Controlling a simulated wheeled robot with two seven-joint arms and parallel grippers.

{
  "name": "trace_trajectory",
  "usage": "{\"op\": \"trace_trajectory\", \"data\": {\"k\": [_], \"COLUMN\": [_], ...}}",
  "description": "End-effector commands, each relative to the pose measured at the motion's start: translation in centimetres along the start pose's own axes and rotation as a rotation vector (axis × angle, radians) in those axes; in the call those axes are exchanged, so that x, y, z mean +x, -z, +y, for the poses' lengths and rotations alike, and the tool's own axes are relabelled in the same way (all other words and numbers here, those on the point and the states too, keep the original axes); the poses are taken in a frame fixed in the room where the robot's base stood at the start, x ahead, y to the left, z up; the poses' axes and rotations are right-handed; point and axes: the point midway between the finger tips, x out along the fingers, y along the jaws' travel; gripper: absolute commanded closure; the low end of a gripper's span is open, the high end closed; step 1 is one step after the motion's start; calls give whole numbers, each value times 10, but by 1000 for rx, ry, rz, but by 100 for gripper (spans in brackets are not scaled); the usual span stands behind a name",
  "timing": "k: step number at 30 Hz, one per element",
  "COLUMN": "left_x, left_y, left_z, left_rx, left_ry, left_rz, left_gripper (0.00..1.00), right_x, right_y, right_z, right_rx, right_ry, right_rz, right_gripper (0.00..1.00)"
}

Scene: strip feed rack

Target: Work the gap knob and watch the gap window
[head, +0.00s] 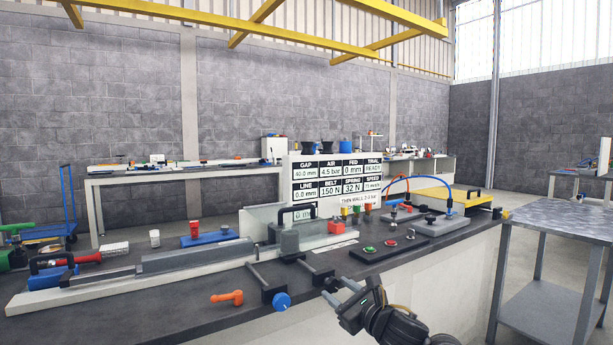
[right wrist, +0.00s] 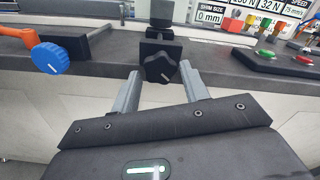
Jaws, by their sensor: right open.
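The gap window (head: 305,174) is on the white display board in the head view and reads 40.0 mm. A black lobed knob (right wrist: 160,68) sits on the rack's front edge in the right wrist view. A blue round knob (head: 281,301) is to its left and also shows in the right wrist view (right wrist: 50,58). No label on either knob is readable. My right gripper (head: 339,291) is open, with one finger on each side of the black knob; contact cannot be told. My left gripper is not in view.
An orange-red handled piece (head: 227,297) lies on the dark bench left of the blue knob. A button panel (head: 388,246) with green and red buttons lies right of the knobs. A metal table (head: 560,245) stands at the right, with floor between.

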Motion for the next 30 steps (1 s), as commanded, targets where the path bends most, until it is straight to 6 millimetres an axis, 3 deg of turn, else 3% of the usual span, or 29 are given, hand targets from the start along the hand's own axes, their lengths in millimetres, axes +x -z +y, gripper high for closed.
{"op": "trace_trajectory", "data": {"k": [15, 26, 30], "left_x": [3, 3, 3], "left_y": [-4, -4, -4], "left_z": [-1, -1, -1], "left_rx": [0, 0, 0], "left_ry": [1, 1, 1], "left_rz": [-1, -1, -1], "left_gripper": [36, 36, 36], "right_x": [-43, -48, -48], "right_y": [0, 0, 0], "right_z": [0, 0, 0], "right_rx": [-1, -1, -1], "right_ry": [1, 1, 1], "right_rz": [0, 0, 0], "right_gripper": [55, 55, 41]}}
